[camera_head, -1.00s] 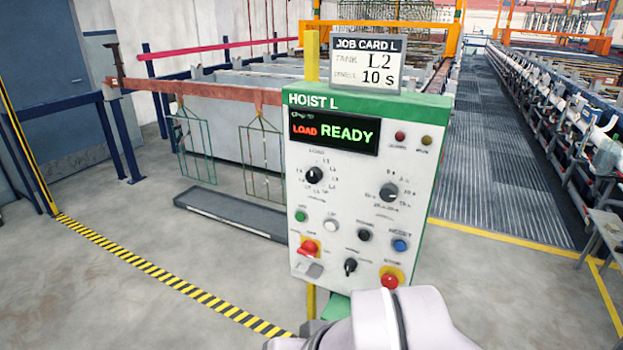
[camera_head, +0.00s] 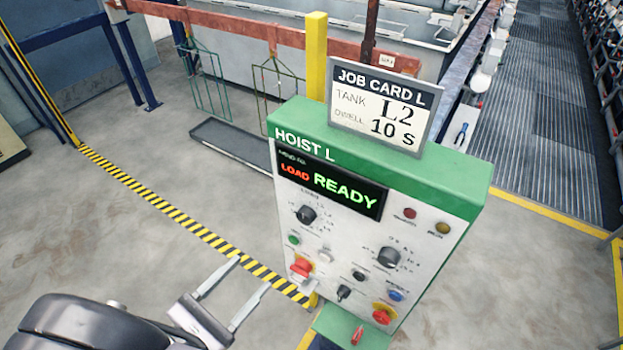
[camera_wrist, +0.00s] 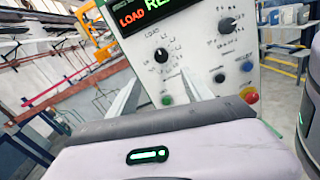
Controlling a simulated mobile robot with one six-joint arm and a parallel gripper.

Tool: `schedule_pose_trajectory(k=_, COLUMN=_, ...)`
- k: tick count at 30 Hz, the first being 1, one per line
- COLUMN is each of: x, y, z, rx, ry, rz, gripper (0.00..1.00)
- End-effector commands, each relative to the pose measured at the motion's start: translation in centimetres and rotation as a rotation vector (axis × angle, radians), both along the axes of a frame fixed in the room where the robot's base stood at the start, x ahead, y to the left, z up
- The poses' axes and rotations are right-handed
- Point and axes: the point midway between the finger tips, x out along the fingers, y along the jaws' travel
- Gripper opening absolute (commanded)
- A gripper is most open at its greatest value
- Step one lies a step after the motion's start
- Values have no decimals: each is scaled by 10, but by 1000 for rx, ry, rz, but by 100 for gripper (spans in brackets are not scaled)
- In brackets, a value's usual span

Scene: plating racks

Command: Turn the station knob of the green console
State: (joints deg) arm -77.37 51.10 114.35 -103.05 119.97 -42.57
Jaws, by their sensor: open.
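The green console (camera_head: 398,135), marked HOIST L, has a white front panel. Its display (camera_head: 328,182) reads LOAD in red and READY in green. The station knob (camera_head: 306,215), black with a ring of small labels, is at the panel's upper left; it also shows in the wrist view (camera_wrist: 161,55). Its pointer setting is too small to read surely. A second black knob (camera_head: 388,257) is to its right. The job card (camera_head: 385,108) on top reads tank L2, dwell 10 S. My gripper (camera_head: 252,273) is open and empty, left of the panel and apart from the knob.
A red switch (camera_head: 301,268) and a red stop button (camera_head: 382,314) on yellow are low on the panel. A yellow post (camera_head: 316,55) stands behind the console. Green racks (camera_head: 208,85) hang behind at left.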

Motion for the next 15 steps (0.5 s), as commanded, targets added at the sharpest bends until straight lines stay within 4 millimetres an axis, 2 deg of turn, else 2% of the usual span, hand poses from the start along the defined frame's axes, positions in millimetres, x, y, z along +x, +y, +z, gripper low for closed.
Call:
schedule_pose_trajectory(k=9, x=67, y=-63, z=-2, rx=2, ry=2, rz=-12, gripper=58)
schedule_pose_trajectory(k=15, x=105, y=-96, z=-2, rx=3, ry=2, rz=-9, gripper=58)
